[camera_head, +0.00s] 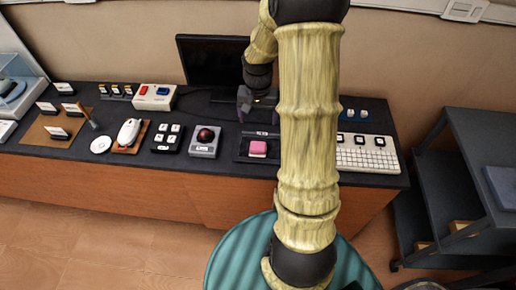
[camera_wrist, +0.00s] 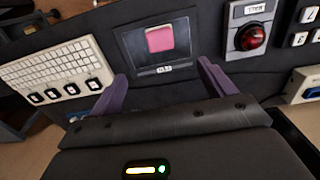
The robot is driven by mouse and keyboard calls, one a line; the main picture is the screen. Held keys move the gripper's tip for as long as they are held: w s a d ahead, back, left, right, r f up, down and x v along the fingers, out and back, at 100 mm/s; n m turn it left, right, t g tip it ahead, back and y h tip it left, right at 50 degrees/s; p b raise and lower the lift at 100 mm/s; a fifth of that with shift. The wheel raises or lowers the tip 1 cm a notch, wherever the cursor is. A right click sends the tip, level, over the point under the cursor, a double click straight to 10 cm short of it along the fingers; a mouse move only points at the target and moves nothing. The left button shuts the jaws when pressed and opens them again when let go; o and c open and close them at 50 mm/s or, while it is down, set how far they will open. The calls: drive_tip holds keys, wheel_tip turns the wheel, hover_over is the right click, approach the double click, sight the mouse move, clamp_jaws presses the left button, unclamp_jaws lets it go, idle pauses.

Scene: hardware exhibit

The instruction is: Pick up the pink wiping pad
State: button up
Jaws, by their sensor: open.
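The pink wiping pad (camera_head: 258,148) is a small pink block on a dark square tray (camera_head: 243,156) on the counter. In the wrist view the pad (camera_wrist: 160,38) lies on the same tray (camera_wrist: 133,50), beyond my fingertips. My gripper (camera_head: 252,98) is above the counter, behind the pad in the head view. Its two purple fingers (camera_wrist: 161,72) are wide apart with nothing between them. The pad does not touch the fingers. My arm covers the counter just right of the tray in the head view.
A trackball device (camera_head: 205,140) with a dark red ball is left of the tray. A white keyboard (camera_head: 368,154) is to its right. A black monitor (camera_head: 210,62) stands behind. A white mouse (camera_head: 129,132) and a keypad (camera_head: 168,137) sit further left. A dark shelf cart (camera_head: 470,180) stands right.

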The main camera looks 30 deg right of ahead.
drive_tip(key=p, duration=0.1)
hover_over(258, 146)
wheel_tip(258, 146, down, 10)
drive_tip(key=shift+f, duration=0.15)
drive_tip(key=shift+w+f+p, duration=0.1)
drive_tip(key=shift+f+p, duration=0.6)
drive_tip(key=shift+f, duration=1.9)
drive_tip(key=c, duration=1.1)
drive_tip(key=shift+c, duration=0.2)
drive_tip(key=shift+r, duration=0.1)
